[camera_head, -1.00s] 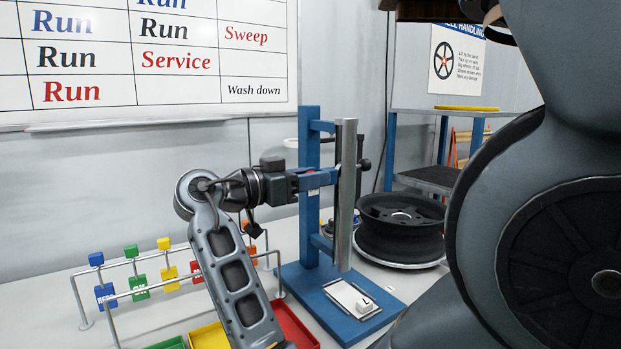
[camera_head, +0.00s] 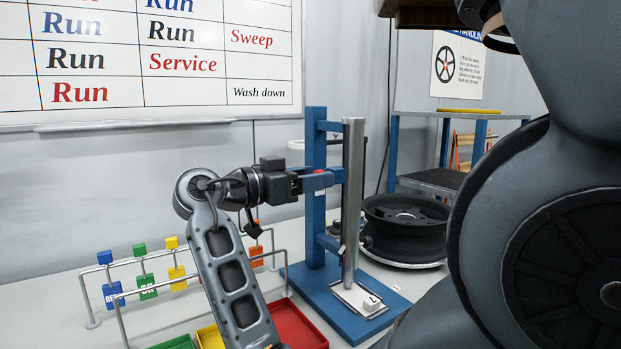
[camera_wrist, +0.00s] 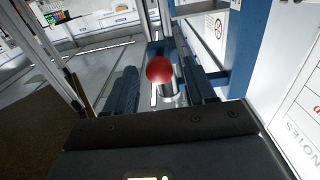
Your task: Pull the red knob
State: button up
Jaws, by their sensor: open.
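The red knob (camera_wrist: 160,70) is a round ball on a short silver stem in the wrist view. It lies between the two dark fingers of my gripper (camera_head: 317,181), which are open, with a finger on each side. I cannot tell whether either finger touches it. In the head view a small patch of red (camera_head: 319,171) shows at the fingers, beside the blue stand (camera_head: 315,150). The fingers and the stand hide most of the knob there.
An upright steel cylinder (camera_head: 352,200) stands just right of my fingers. A black wheel rim (camera_head: 405,225) lies behind it. Coloured tags hang on a wire rack (camera_head: 120,262) at the left, and a red tray (camera_head: 298,325) is at the front.

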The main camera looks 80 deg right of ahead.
jog(key=shift+w, duration=0.1)
jog(key=b+v, duration=0.1)
jog(key=v, duration=0.6)
jog(key=shift+w+a, duration=0.2)
jog(key=shift+w, duration=0.05)
